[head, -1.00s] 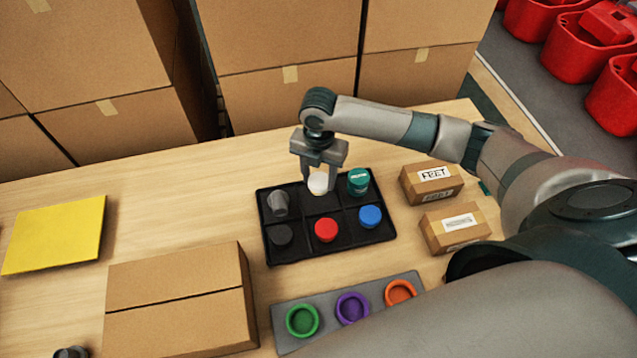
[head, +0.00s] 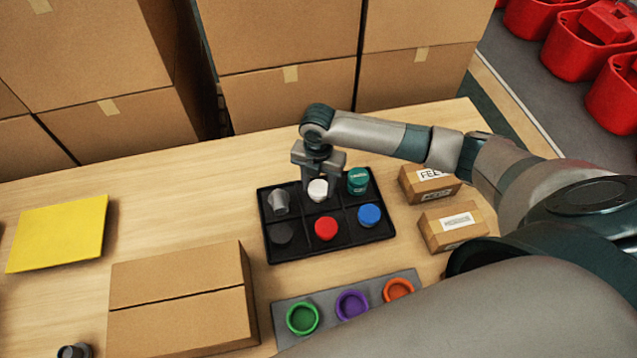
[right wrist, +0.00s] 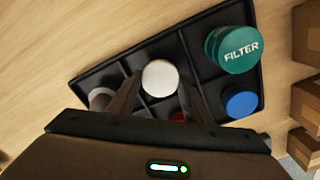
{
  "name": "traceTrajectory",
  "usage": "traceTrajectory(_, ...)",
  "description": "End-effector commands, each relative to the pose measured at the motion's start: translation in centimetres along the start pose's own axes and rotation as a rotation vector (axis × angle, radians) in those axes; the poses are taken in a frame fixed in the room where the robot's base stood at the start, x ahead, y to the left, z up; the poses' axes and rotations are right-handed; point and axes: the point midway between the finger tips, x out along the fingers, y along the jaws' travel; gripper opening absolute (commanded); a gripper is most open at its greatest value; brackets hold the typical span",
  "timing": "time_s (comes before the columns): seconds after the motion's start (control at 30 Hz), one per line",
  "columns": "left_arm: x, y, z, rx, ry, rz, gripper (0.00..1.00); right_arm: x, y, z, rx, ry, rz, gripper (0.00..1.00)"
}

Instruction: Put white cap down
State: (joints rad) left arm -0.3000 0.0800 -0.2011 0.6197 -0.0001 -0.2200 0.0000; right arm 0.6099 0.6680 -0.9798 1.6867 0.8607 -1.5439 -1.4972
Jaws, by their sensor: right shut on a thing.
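The white cap (head: 317,190) is in the back middle compartment of the black tray (head: 382,236), or just above its floor; I cannot tell which. My right gripper (head: 320,184) comes down over that compartment, shut on the white cap. In the right wrist view the white cap (right wrist: 160,77) shows between the two fingers of the right gripper (right wrist: 160,88). My left gripper is not in view.
In the tray, a grey piece (head: 279,202), a dark cap (head: 282,233), a red cap (head: 326,228), a blue cap (head: 369,215) and a teal filter (head: 358,181) surround it. Small boxes (head: 430,183) stand right. A grey holder (head: 330,303) with rings lies in front.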

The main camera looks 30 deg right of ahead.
Motion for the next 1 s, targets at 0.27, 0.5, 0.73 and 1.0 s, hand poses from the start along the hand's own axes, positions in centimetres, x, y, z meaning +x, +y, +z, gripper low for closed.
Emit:
traceTrajectory(0.27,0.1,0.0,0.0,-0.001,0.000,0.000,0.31,0.3,0.0,0.0,0.000,0.000,0.000,0.55)
traceTrajectory(0.5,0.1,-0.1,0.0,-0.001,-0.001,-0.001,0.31,0.3,0.0,0.0,0.000,0.000,0.000,0.64)
traceTrajectory(0.73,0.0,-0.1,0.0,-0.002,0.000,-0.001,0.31,-0.1,0.0,0.0,0.000,0.000,0.000,0.64)
traceTrajectory(1.0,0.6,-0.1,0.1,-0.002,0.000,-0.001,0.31,-2.9,0.1,0.1,-0.001,-0.002,0.003,0.64)
